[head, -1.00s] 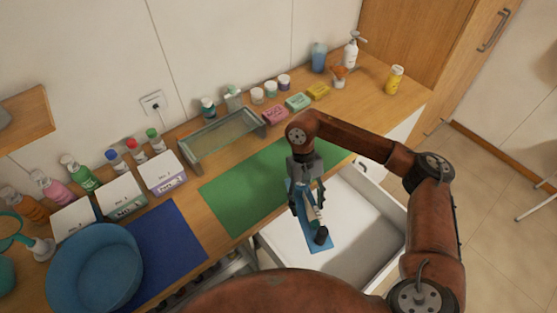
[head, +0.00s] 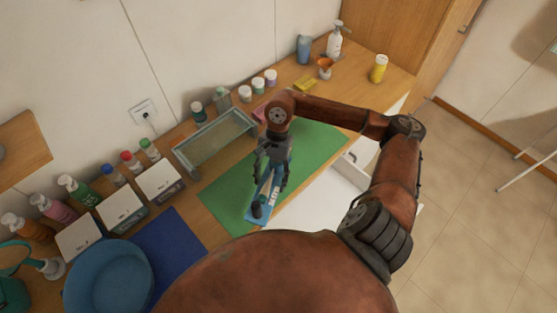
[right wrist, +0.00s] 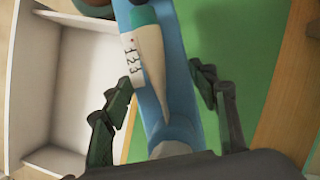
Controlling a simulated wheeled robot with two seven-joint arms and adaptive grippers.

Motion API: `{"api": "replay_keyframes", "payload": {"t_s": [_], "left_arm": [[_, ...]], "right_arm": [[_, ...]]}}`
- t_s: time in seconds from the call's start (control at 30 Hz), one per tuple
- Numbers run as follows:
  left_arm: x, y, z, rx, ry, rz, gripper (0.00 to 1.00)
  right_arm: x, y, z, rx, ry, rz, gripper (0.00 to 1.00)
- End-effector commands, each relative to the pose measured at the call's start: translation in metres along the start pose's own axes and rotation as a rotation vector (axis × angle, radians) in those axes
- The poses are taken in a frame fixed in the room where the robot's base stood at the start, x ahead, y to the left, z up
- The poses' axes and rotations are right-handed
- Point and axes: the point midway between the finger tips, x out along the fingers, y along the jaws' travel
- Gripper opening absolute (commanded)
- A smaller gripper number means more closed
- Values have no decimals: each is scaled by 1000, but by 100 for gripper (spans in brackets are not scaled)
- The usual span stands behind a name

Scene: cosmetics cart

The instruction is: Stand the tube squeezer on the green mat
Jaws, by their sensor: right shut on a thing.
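In the right wrist view, the squeezer (right wrist: 186,62) runs up between the dark fingers (right wrist: 162,92), with the green mat (right wrist: 255,40) behind. My left gripper is out of view.
An open white drawer (head: 318,206) is below the table's front edge. A glass-like tray (head: 215,140) stands behind the mat, with small jars beyond. A blue mat (head: 175,250) and blue bowl (head: 108,277) lie to the left. The right part of the green mat is clear.

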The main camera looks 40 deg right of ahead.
Motion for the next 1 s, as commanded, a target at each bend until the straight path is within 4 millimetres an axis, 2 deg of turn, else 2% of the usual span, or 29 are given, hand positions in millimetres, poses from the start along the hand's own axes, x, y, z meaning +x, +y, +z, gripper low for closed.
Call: {"api": "replay_keyframes", "payload": {"t_s": [0.03, 0.2, 0.4, 0.53, 0.9, 1.0], "left_arm": [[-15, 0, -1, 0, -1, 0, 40], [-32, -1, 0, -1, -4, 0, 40], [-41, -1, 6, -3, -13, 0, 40], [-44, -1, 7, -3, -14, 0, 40], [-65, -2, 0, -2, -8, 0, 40], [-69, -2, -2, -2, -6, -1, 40]], "right_arm": [[-13, 12, 2, 84, 0, -30, 21], [-33, 32, 3, 300, 1, -120, 21], [-44, 41, 4, 420, -1, -171, 21], [-46, 37, -5, 440, -4, -183, 21], [-42, 3, -89, 439, -6, -183, 21], [-27, -2, -110, 439, -7, -180, 21]]}}
